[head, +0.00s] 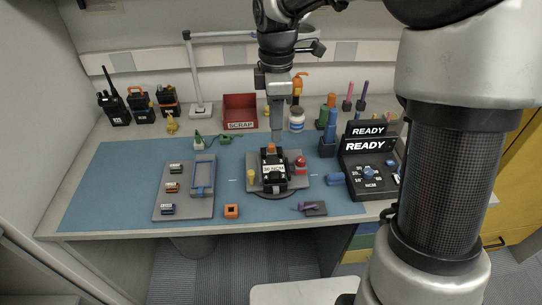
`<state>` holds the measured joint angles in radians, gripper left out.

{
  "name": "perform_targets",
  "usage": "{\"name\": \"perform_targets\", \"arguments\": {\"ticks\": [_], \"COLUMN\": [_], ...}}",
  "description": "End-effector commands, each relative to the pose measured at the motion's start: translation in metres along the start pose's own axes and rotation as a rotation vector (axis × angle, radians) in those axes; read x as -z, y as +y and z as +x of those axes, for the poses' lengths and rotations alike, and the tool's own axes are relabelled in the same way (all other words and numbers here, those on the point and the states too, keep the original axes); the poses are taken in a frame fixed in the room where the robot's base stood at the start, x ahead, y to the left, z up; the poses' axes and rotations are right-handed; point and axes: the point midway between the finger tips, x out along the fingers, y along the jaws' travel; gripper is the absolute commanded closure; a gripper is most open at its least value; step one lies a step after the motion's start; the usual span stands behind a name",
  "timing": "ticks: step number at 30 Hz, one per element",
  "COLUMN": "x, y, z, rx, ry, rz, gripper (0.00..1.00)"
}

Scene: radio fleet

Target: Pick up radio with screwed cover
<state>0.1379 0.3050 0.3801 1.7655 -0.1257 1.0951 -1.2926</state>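A black radio-like body with a white label reading about "20 NCM" (270,180) sits on a grey fixture (254,187) at the middle of the bench. An orange part tops it. Whether its cover is screwed on is too small to tell. My gripper (277,138) points down just above and behind this body. Its fingers are too small and overlapped to tell whether they are open, shut or touching it. Upright radios stand at the back left: a black one with an antenna (115,108), one with orange on top (141,108), and another dark one (168,101).
A red SCRAP bin (239,108) stands behind the fixture. A grey tray (171,213) with small modules lies at left, a black READY unit (368,170) at right. A lamp (191,75) and bottle (297,118) stand behind. The blue mat (108,194) is clear at far left.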

Motion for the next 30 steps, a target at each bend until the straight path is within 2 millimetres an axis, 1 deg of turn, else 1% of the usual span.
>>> {"name": "perform_targets", "arguments": {"ticks": [1, 6, 9, 13, 19, 25, 27, 30], "x": [0.0, 0.0, 0.0, 0.0, 0.0, 0.0, 0.0, 0.0], "y": [-0.001, -0.001, -0.002, -0.001, -0.002, -0.006, -0.005, -0.005], "z": [0.015, 0.052, 0.072, 0.087, 0.1, 0.131, 0.139, 0.145], "rx": [0.006, 0.004, 0.005, 0.002, 0.002, 0.004, 0.001, 0.001], "ry": [0.0, 0.0, 0.0, 0.0, -0.001, 0.0, 0.0, 0.0], "rz": [0.001, 0.001, 0.002, 0.003, 0.003, 0.003, 0.004, 0.004], "gripper": [0.72, 0.72, 0.72, 0.72, 0.72, 0.72, 0.72, 0.72]}}
